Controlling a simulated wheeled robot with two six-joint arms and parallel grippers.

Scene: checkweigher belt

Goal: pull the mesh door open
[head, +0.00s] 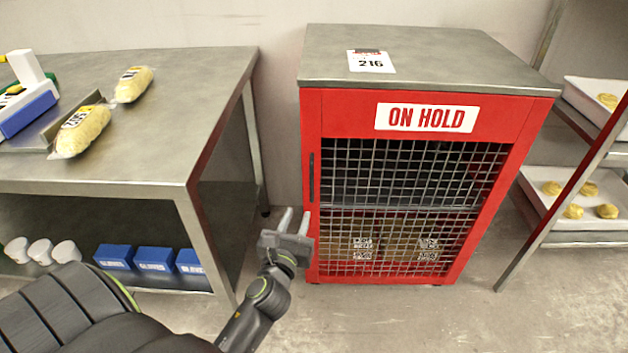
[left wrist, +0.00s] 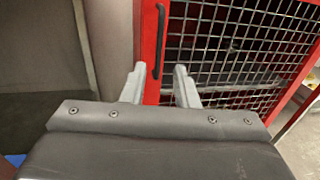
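The mesh door (head: 400,212) is a grey wire grid in the front of a red cabinet (head: 312,115) labelled ON HOLD. It looks closed. A dark vertical handle (head: 311,177) is on the door's left edge. In the left wrist view the handle (left wrist: 159,40) rises beyond and between the fingertips, and the mesh (left wrist: 240,45) fills the right side. My left gripper (head: 294,220) is open, just below the handle in the head view, with nothing between its fingers. It also shows in the left wrist view (left wrist: 160,85). My right gripper is not in view.
A steel table (head: 150,165) stands at left with wrapped loaves (head: 82,130) on top and blue boxes (head: 154,259) below. A rack with trays (head: 590,228) of buns stands at right. Boxes with printed codes (head: 362,247) sit behind the mesh. Floor in front is clear.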

